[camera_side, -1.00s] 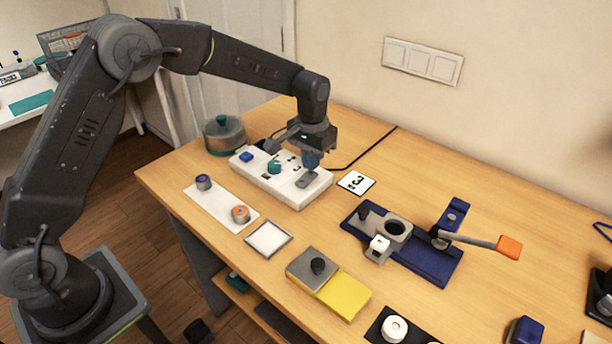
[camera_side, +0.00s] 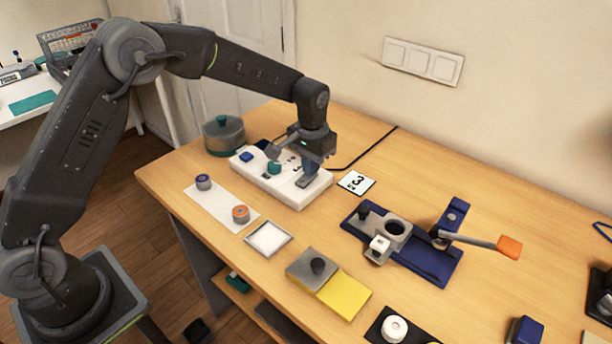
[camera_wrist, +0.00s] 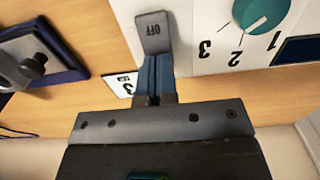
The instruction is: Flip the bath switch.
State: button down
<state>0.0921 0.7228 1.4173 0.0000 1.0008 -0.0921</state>
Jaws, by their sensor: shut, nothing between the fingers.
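The bath is a white box (camera_side: 293,197) on the table with a teal knob (camera_side: 274,167) and a blue part (camera_side: 246,157) on top. The dial numbers beside the teal knob also show there. My gripper (camera_wrist: 153,78) is shut and empty, its blue fingers right at the near end of the switch. Whether they touch it I cannot tell. In the side view my gripper (camera_side: 309,178) is down at the right end of the box and covers much of the switch.
A lidded pot (camera_side: 224,136) stands just left of the box. A card marked 3 (camera_side: 356,183) lies to its right. A navy fixture (camera_side: 436,266) with an orange-ended lever stands further right. A white strip (camera_side: 221,207) with two small cylinders lies in front.

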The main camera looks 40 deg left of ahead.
jog(key=shift+f, duration=0.35)
jog(key=shift+r, duration=0.1)
jog(key=shift+r, duration=3.5)
jog(key=shift+r, duration=0.1)
jog(key=s+a+r+t, duration=0.2)
jog(key=s+r, duration=0.5)
jog(key=s, duration=0.4)
jog(key=s+a+r+t, duration=0.2)
jog(key=s+r, duration=0.4)
jog(key=s, duration=0.5)
jog(key=s+f+t, duration=0.1)
jog(key=s+f, duration=0.1)
jog(key=s, duration=0.6)
jog(key=shift+s+a+f+t, duration=0.3)
jog(key=shift+s+a, duration=0.05)
jog(key=shift+s, duration=0.05)
